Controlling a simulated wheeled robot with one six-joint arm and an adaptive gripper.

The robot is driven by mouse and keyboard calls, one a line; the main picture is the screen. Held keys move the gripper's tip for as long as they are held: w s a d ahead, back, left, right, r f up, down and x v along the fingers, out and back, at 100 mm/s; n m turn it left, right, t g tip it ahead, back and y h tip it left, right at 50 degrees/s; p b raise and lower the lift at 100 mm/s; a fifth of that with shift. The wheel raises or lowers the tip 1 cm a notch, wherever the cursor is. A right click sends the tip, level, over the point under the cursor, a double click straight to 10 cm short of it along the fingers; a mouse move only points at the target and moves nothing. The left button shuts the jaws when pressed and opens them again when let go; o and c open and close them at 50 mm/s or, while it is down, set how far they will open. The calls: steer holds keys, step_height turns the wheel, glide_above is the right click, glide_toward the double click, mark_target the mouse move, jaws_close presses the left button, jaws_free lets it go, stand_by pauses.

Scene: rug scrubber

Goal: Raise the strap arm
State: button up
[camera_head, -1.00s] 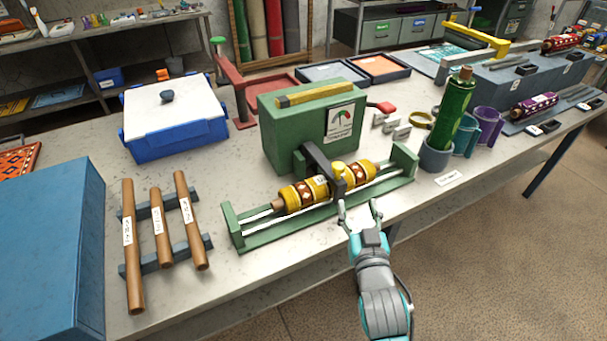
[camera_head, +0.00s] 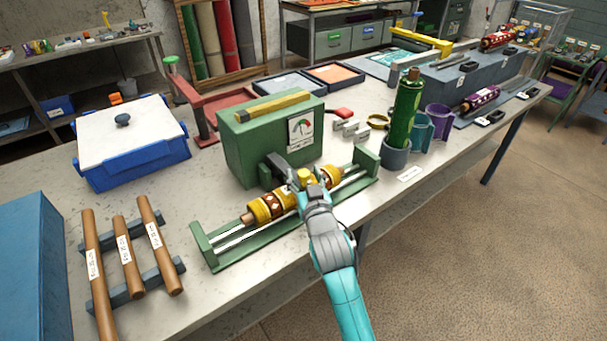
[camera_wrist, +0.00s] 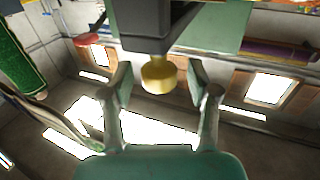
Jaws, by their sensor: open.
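The dark strap arm (camera_head: 279,166) reaches from the green machine (camera_head: 238,150) over the rolled patterned rug (camera_head: 266,208) in the green cradle (camera_head: 243,252). The yellow knob (camera_head: 303,177) is at the strap arm's near end. My gripper (camera_head: 311,183) is at this knob and hides part of the roll behind it. In the wrist view, the open fingers of my gripper (camera_wrist: 160,88) stand on either side of the yellow knob (camera_wrist: 158,76), with visible gaps at both sides. The dark block of the strap arm (camera_wrist: 150,22) is above the knob there.
Wooden rollers (camera_head: 125,256) lie on a rack at left. A blue bin (camera_head: 135,150) with a white lid stands behind them. The floor at right is clear.

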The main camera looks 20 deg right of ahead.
steer(key=shift+w, duration=0.35)
jaws_close()
